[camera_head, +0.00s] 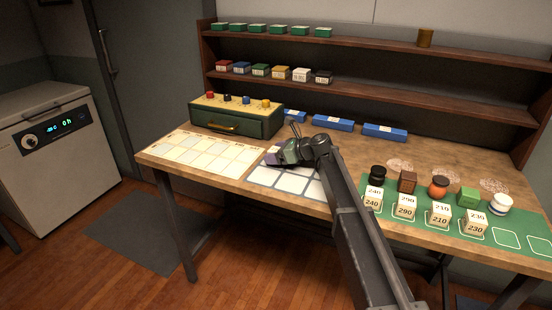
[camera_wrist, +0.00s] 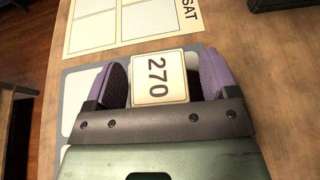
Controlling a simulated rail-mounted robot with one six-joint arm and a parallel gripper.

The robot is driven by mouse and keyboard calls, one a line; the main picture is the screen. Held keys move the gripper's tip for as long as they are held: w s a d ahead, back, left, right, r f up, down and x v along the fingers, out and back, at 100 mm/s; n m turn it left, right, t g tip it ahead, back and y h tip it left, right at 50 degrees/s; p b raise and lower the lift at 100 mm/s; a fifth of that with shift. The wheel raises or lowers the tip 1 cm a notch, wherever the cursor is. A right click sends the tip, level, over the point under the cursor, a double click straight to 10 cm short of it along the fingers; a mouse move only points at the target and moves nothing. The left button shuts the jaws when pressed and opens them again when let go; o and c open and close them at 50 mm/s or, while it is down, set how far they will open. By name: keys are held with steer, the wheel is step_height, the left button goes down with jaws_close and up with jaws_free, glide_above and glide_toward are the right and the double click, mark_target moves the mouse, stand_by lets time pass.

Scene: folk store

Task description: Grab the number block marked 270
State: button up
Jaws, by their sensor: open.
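The number block marked 270 (camera_wrist: 158,78) shows in the wrist view as a cream tile with dark digits, lying between my two purple-padded fingers. My gripper (camera_wrist: 160,80) is open around it, with a visible gap between the block and each finger. In the head view my gripper (camera_head: 278,157) is low over the grey mat with white squares (camera_head: 258,176). The block is hidden there behind the gripper. How far the fingers are above the mat is hard to tell.
A cream calendar sheet (camera_head: 200,155) lies left of the grey mat. A green drawer box (camera_head: 235,118) and blue boxes (camera_head: 332,124) stand behind. At right, a green mat (camera_head: 400,228) holds blocks marked 240, 290, 210 and 230 (camera_head: 474,227), with objects behind them.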

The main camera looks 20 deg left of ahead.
steer(key=c, duration=1)
steer(key=shift+r, duration=0.15)
